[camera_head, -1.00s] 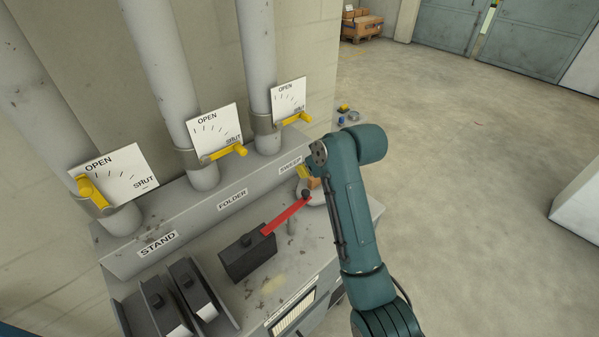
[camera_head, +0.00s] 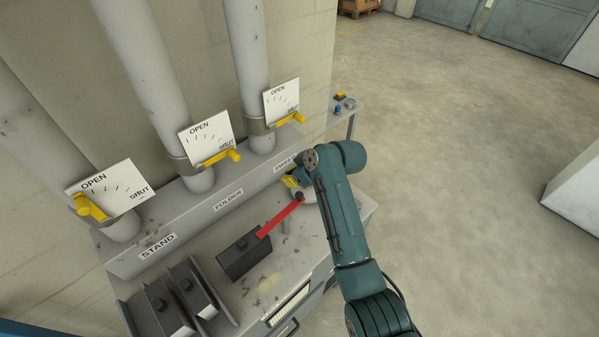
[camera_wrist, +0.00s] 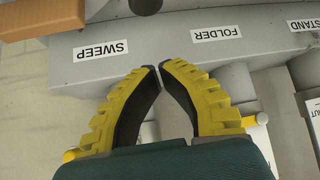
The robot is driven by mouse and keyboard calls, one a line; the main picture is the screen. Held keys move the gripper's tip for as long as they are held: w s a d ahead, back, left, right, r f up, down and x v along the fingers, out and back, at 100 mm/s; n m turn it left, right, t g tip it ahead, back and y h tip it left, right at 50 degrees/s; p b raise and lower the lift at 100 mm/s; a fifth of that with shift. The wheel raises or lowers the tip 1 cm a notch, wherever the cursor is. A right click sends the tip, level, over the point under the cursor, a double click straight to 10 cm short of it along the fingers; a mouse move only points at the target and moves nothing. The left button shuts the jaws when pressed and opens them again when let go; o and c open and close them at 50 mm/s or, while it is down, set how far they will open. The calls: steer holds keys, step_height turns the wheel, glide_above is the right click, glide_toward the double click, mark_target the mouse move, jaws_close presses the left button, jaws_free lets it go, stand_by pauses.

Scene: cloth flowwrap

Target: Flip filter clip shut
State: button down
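No part is labelled as a filter clip. A red lever (camera_head: 279,218) with a dark knob at its far end slants over the grey bench, beside a black block (camera_head: 243,254). My gripper (camera_head: 291,181) is behind that knob, near the SWEEP label, and partly hidden by my arm. In the wrist view my gripper (camera_wrist: 160,67) has yellow fingers with black pads. Their tips meet or nearly meet, with nothing seen between them. A dark knob (camera_wrist: 146,5) on a grey rounded part shows beyond the tips, at the top edge.
Three grey pipes with yellow handles stand behind the bench: the STAND handle (camera_head: 91,208) at OPEN, the FOLDER handle (camera_head: 221,157) and SWEEP handle (camera_head: 287,119) toward SHUT. Dark slotted holders (camera_head: 172,305) stand front left. A brown block (camera_wrist: 40,17) shows in the wrist view. Floor at right is clear.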

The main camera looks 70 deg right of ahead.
steer(key=f+p, duration=0.1)
steer(key=f, duration=0.1)
steer(key=s+f, duration=0.1)
steer(key=shift+s+a+f+p, duration=0.1)
steer(key=shift+s+f+p, duration=0.05)
steer(key=shift+f+p, duration=0.25)
steer(key=shift+s+a+m+h+p, duration=0.15)
steer(key=shift+s+m+h+p, duration=0.3)
steer(key=shift+s+p, duration=0.3)
steer(key=shift+f, duration=0.15)
steer(key=shift+w, duration=0.15)
